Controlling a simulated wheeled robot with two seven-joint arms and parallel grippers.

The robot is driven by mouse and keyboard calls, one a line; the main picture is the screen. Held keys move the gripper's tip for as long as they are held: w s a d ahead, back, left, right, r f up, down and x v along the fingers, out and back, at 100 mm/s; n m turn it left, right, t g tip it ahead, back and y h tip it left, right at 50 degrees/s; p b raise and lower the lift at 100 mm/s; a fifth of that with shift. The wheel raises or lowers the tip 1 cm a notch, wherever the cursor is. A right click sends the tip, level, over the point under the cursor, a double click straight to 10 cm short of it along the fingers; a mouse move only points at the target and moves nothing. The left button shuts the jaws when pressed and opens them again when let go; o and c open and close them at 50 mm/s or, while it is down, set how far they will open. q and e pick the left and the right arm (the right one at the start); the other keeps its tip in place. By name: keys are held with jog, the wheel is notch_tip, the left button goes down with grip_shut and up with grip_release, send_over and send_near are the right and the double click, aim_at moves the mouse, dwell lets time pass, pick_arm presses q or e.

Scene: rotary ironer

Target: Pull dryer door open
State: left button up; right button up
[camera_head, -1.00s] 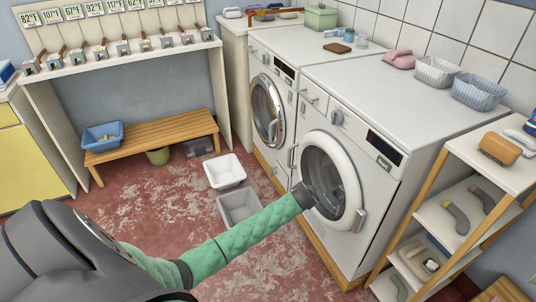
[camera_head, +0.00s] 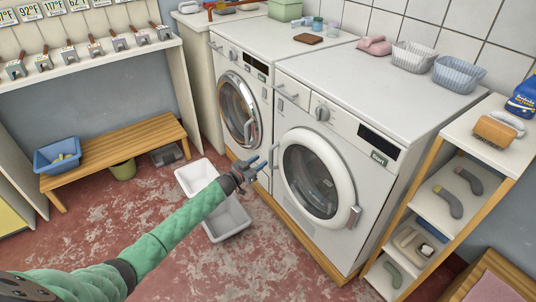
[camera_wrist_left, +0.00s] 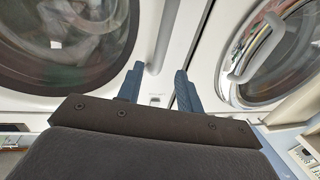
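The right-hand white machine has a round glass door (camera_head: 312,180) in a white ring, and the door is shut. A grey bar handle (camera_head: 273,156) stands at the door's left edge. I take this machine for the dryer, though no readable label says so. My left gripper (camera_head: 260,164) is open and empty beside that handle. In the left wrist view my left gripper (camera_wrist_left: 160,70) has its two blue fingers spread, with the handle (camera_wrist_left: 161,38) just ahead, lined up with the gap. I cannot tell whether they touch. My right gripper is out of view.
The left machine (camera_head: 238,108) with a chrome-ringed door stands close beside. Two tubs, one white (camera_head: 195,177) and one grey (camera_head: 228,220), lie on the floor before it. A shelf rack (camera_head: 440,215) stands right of the machines.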

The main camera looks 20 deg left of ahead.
aim_at(271, 164)
pick_arm(q)
jog(key=shift+x, duration=3.8)
grip_shut()
